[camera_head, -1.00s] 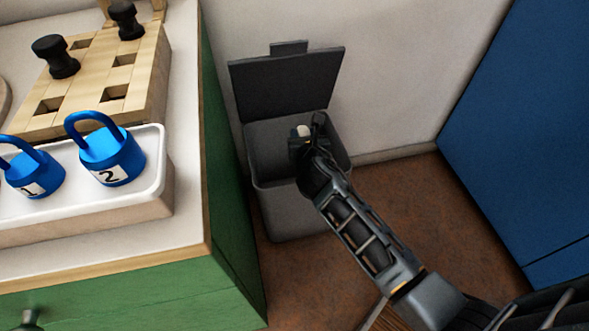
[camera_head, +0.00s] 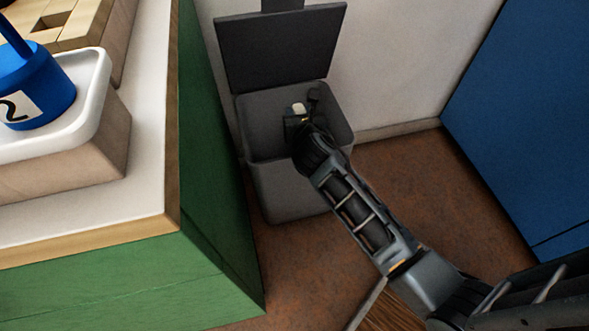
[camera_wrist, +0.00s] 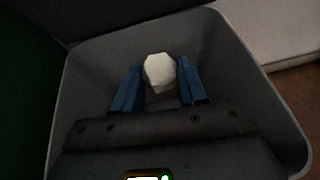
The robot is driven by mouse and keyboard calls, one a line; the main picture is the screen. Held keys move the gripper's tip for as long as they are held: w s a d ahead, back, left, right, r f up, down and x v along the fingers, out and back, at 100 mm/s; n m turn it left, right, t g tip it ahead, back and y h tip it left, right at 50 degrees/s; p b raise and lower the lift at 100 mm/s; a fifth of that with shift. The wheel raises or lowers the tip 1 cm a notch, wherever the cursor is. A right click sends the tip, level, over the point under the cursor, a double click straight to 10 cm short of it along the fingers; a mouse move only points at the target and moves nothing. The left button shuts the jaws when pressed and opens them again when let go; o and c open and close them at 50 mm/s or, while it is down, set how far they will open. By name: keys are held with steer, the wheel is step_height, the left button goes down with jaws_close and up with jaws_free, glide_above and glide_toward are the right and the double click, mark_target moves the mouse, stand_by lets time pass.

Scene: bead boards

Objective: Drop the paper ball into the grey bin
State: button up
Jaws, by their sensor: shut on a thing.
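The grey bin (camera_head: 292,190) stands on the floor against the wall, with its dark lid (camera_head: 281,50) raised at the back. My gripper (camera_head: 299,113) is over the bin's opening, within the rim as seen from the head. It is shut on the white paper ball (camera_wrist: 159,72), which sits between the blue fingertips in the wrist view. From the head, only a small pale part of the ball (camera_head: 298,107) shows. In the wrist view the bin's rim (camera_wrist: 68,95) surrounds the gripper and ball. The bin's floor is largely hidden by my gripper.
A green cabinet (camera_head: 215,180) with a white top stands close to the bin's left. On it are a white tray (camera_head: 108,75) with a blue weight marked 2 (camera_head: 38,85) and part of a wooden board (camera_head: 75,20). A blue panel (camera_head: 530,120) stands at the right.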

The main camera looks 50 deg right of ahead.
steer(key=shift+f, duration=0.4)
steer(key=o, duration=1.1)
steer(key=shift+s+a+r, duration=0.1)
steer(key=p+v, duration=0.2)
steer(key=v, duration=0.5)
steer(key=shift+s+a+r+p, duration=0.1)
steer(key=shift+s+a+p, duration=0.1)
steer(key=shift+p, duration=0.15)
